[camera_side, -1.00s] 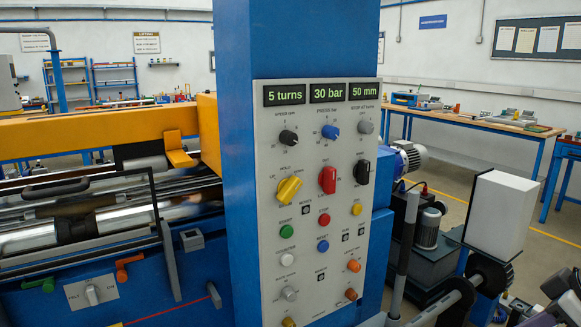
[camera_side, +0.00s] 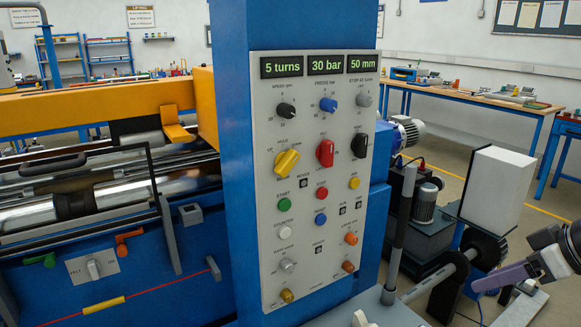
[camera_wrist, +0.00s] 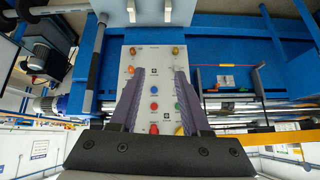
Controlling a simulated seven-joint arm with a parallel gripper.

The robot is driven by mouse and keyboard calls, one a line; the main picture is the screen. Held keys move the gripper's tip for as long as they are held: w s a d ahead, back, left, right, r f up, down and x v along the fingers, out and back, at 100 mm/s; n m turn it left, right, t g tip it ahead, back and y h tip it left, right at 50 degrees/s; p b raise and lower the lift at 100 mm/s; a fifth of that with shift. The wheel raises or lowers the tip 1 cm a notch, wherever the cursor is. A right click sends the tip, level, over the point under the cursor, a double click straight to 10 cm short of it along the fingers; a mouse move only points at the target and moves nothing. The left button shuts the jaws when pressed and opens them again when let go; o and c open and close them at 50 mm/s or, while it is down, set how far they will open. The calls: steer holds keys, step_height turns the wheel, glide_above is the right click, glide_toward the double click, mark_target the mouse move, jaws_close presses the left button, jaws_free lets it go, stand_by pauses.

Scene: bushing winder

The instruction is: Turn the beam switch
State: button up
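A pale rotary switch (camera_side: 95,268) sits on a small white plate on the machine's blue front, at the lower left of the side view. A thin red line (camera_side: 160,288) runs beside it. The plate's lettering is too small to read surely, and I cannot confirm that this is the beam switch. My gripper (camera_side: 477,284) is at the far right, well away from the plate and in front of the console's right side. In the wrist view my gripper (camera_wrist: 160,76) has two purple fingers spread apart, with nothing between them.
A grey console panel (camera_side: 262,230) with several knobs and buttons stands between my gripper and the plate. Green (camera_side: 40,260) and orange (camera_side: 128,240) levers sit near the plate. A dark upright post (camera_side: 403,215) and a white box (camera_side: 497,193) stand near my gripper.

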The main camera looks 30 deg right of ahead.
steer(key=shift+o, duration=0.8)
steer(key=w+a+r+m+t, duration=0.1)
steer(key=w+r+m+t, duration=0.2)
steer(key=w+r+t, duration=0.3)
steer(key=w+r, duration=0.4)
steer(key=w, duration=0.3)
steer(key=shift+a+r+m+y, duration=0.25)
steer(key=shift+r+m+y, duration=0.05)
steer(key=shift+r, duration=0.05)
steer(key=w+a+r+m+t, duration=0.1)
steer(key=w+r+m+t, duration=0.25)
steer(key=w, duration=0.55)
glide_toward(290, 165)
steer(key=shift+m+t+h, duration=0.35)
steer(key=shift+m+h, duration=0.05)
steer(key=shift+m, duration=0.05)
steer(key=w, duration=0.9)
steer(key=shift+w+a+f, duration=0.2)
steer(key=shift+w+f, duration=0.15)
steer(key=shift+w, duration=0.05)
jaws_close()
